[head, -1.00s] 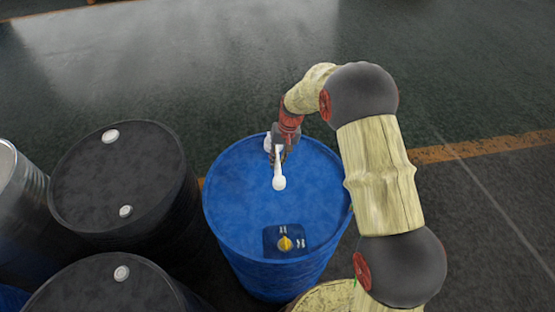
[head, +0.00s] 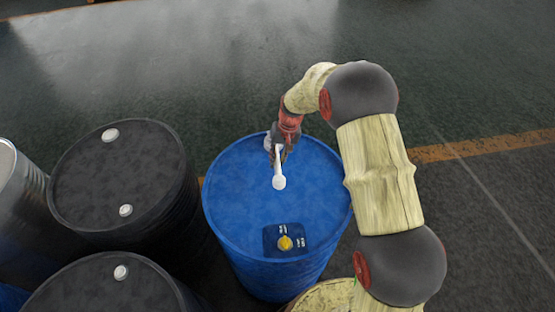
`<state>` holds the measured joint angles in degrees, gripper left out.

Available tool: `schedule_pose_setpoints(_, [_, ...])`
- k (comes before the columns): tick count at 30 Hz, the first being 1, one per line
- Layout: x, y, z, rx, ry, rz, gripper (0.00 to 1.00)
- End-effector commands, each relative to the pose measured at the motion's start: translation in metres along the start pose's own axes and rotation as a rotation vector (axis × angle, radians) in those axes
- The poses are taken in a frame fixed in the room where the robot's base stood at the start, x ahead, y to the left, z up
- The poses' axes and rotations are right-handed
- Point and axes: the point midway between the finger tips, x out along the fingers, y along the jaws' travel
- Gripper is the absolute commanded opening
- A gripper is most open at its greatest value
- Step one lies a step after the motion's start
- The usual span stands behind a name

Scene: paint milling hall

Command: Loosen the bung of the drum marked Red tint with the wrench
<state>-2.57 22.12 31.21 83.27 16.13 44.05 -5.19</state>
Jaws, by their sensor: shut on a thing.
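A blue drum (head: 235,205) stands upright at the centre. No Red tint marking is readable on it. My gripper (head: 277,150) is over the far part of its lid, shut on a white wrench (head: 278,168). The wrench points toward the camera and ends in a round white head (head: 279,183) over the lid. I cannot tell whether this head sits on a bung. A small pale part shows just left of the gripper, mostly hidden by it.
A dark plate with a yellow knob (head: 285,243) and small pale marks lies on the near part of the lid. Black drums (head: 90,185) (head: 75,290) with white bungs stand close on the left, a metal drum (head: 20,190) beyond. The floor behind and to the right is clear.

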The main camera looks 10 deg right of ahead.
Motion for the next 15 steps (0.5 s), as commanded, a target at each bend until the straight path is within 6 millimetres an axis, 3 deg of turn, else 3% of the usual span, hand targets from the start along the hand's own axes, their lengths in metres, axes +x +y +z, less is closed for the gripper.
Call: schedule_pose_setpoints(15, [0.011, 0.002, -0.001, 0.000, 0.001, 0.000, 0.00])
